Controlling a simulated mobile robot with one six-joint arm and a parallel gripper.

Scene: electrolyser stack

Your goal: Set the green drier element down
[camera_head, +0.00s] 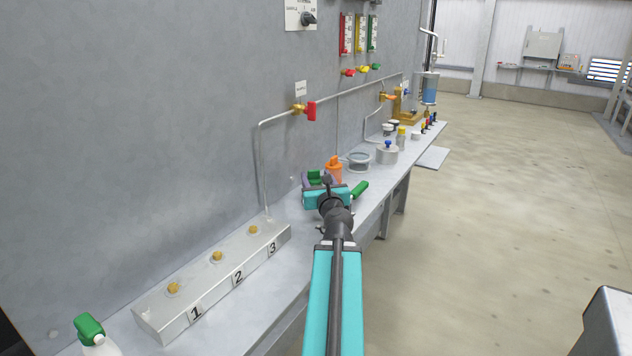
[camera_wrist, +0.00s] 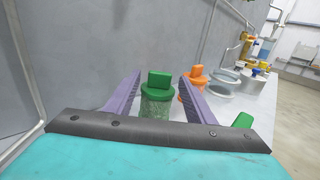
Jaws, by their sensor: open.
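The green drier element (camera_wrist: 157,92) stands upright between the two purple fingers of my gripper (camera_wrist: 160,76) in the wrist view. It has a green tab and cap over a clear, ribbed-looking body, and its foot is hidden behind the gripper's dark edge. The fingers are open, with a small gap visible at the right side; contact at the left is hard to tell. In the head view the green top of the element (camera_head: 315,176) shows just beyond my gripper (camera_head: 322,184), over the bench by the wall.
An orange-capped element (camera_head: 334,167) stands close behind, with a grey-rimmed bowl (camera_head: 358,160) beyond. A green-handled item (camera_head: 360,188) lies at the right, near the bench edge. A numbered block (camera_head: 215,280) with three ports occupies the near bench (camera_head: 262,310). A pipe runs along the wall.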

